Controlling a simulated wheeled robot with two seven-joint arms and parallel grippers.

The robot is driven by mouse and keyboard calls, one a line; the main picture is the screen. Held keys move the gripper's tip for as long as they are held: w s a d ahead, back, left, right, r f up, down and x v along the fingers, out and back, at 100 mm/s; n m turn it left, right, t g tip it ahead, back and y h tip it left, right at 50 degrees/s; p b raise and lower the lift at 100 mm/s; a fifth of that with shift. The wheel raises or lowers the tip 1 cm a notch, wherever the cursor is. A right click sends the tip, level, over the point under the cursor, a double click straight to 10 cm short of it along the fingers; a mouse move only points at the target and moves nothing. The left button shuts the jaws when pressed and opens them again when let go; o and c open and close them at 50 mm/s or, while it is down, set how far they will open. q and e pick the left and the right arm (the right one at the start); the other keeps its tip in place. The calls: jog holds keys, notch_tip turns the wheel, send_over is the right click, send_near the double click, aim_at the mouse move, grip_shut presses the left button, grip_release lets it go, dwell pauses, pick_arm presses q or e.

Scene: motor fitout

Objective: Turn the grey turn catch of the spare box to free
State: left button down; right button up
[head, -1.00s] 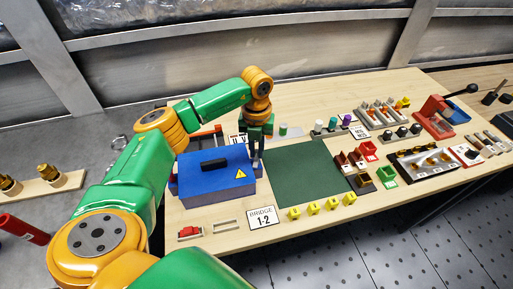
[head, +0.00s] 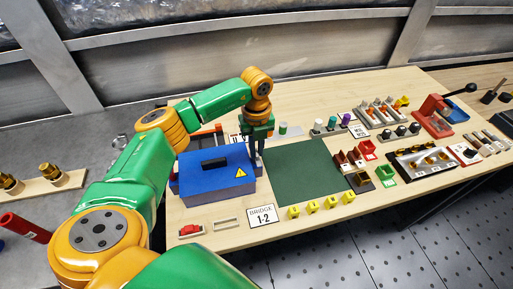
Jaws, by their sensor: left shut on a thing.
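The blue box (head: 212,183) with a black handle and a yellow warning sign stands at the left end of the bench, its lid closed. My left gripper (head: 259,160) points down at the box's right side, near the back corner. Its fingers are shut on the grey turn catch there. The catch is mostly hidden between the fingers, so I cannot tell its angle. My right gripper is not in view.
A dark green mat (head: 303,178) lies right of the box. A sign reading BRIDGE 1-2 (head: 262,216) and several yellow pieces (head: 313,206) lie in front. A red clamp-like device (head: 438,115) stands at the right.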

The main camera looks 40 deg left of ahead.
aim_at(257, 151)
pick_arm(q)
jog(key=shift+r, duration=0.1)
jog(key=c, duration=0.9)
grip_release()
notch_tip(257, 151, up, 6)
jog(key=shift+b, duration=1)
jog(key=shift+r, duration=0.5)
jog(key=shift+f, duration=0.1)
